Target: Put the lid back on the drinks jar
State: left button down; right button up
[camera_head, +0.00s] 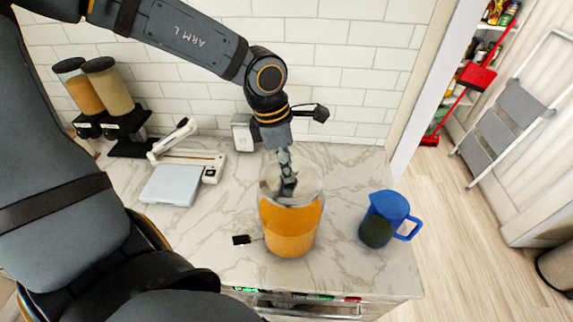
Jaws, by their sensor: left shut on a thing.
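The drinks jar (291,232) stands upright on the marble counter, filled with orange liquid, with a dark tap (242,240) sticking out at its left. My left gripper (288,187) points down at the jar's top and is shut on what looks like the lid (305,183), a pale, see-through piece at the jar's mouth. The fingers hide the lid's middle, and I cannot tell whether the lid is seated on the rim or just above it. My right gripper is not in view.
A blue pitcher (388,218) with dark contents stands right of the jar, near the counter's right edge. A flat pale-blue scale (170,186), a white slicer-like device (190,158) and two dispensers (108,90) stand at the left. Counter between jar and pitcher is clear.

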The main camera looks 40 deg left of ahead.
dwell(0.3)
pick_arm(q)
jog(key=shift+c, duration=2.2)
grip_release()
jog(key=shift+r, duration=0.1)
jog(key=shift+r+p, duration=2.65)
jog(key=shift+r, duration=0.8)
grip_shut()
